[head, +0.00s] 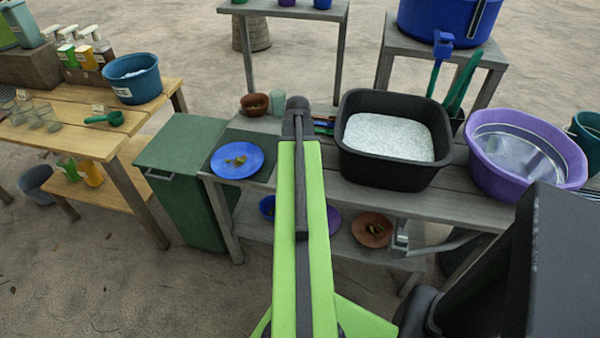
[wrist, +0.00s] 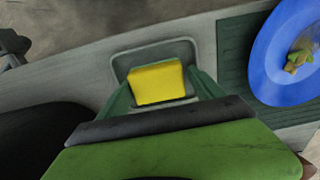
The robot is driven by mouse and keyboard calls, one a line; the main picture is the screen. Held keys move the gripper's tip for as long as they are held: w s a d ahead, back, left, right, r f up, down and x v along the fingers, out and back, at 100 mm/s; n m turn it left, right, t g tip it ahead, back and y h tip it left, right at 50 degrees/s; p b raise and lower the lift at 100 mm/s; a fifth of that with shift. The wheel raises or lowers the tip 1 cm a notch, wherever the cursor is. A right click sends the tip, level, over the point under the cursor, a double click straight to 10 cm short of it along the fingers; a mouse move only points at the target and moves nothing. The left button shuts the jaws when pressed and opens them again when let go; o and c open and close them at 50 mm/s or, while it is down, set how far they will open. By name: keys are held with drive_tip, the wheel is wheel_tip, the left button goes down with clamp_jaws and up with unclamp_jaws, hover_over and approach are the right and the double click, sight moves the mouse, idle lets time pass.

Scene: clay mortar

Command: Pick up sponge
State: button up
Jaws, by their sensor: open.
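The yellow sponge (wrist: 157,84) shows in the wrist view, in a shallow grey dish (wrist: 124,61) on the grey bench. My gripper (wrist: 160,80) is open, with one dark green finger on each side of the sponge. In the head view my green arm reaches over the bench and hides the sponge and the fingertips.
A blue plate (head: 237,160) with food scraps lies left of my arm. A black basin (head: 392,143) of foamy water stands to the right, then a purple tub (head: 478,172). A brown bowl (head: 254,104) and a glass (head: 277,102) stand at the back.

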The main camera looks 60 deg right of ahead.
drive_tip(key=c, duration=1.1)
drive_tip(key=shift+r, duration=0.1)
wheel_tip(320, 180, up, 10)
drive_tip(key=p, duration=1)
drive_tip(key=o, duration=0.6)
drive_tip(key=c, duration=0.5)
